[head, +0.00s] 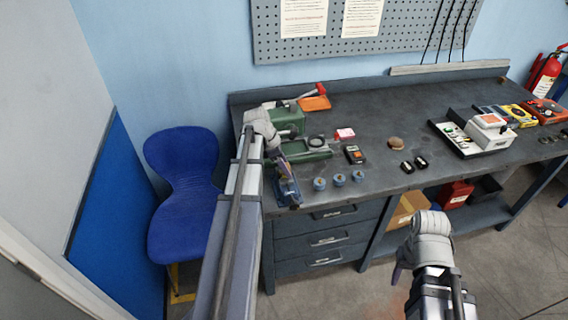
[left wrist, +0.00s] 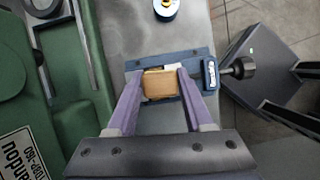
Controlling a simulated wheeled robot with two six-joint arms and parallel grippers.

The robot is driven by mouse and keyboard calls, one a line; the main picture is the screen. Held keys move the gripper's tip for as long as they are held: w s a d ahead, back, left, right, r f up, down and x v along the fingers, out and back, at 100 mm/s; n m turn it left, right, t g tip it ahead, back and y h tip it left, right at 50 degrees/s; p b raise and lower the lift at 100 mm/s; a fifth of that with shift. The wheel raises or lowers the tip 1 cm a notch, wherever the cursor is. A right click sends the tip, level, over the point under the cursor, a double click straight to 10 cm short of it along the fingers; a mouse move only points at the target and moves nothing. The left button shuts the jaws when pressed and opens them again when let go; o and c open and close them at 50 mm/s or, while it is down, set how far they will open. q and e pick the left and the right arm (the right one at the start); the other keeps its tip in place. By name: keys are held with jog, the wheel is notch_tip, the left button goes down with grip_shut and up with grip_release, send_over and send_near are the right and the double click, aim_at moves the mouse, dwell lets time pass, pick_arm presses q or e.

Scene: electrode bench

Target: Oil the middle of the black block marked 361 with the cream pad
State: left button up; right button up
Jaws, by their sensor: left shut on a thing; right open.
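In the left wrist view my left gripper (left wrist: 160,92) is shut on a tan, cream-coloured pad (left wrist: 159,86). The pad is over a blue vise-like fixture (left wrist: 135,66) at the bench edge; whether it touches anything beneath cannot be told. In the head view this blue fixture (head: 289,192) is at the bench's front left, partly behind my left arm. Two small black blocks (head: 407,167) (head: 421,162) lie on the middle of the bench. No 361 mark is legible, so I cannot tell which block bears it. My right gripper (head: 398,274) is open, in front of the bench.
Several blue round pieces (head: 338,180) stand along the front edge. Green machines (head: 305,152) are at the left. A black-and-orange meter (head: 354,154), a brown round object (head: 396,143) and a white device (head: 489,132) are further right. A blue chair (head: 183,165) stands left of the bench.

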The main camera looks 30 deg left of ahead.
pick_arm(q)
jog(key=shift+s+d+f, duration=0.1)
jog(key=shift+s+d, duration=0.4)
jog(key=shift+d, duration=0.05)
jog(key=shift+s+a, duration=0.1)
jog(key=shift+s, duration=0.05)
jog(key=shift+a, duration=0.1)
jog(key=shift+w+a, duration=1.3)
jog(key=shift+a, duration=0.25)
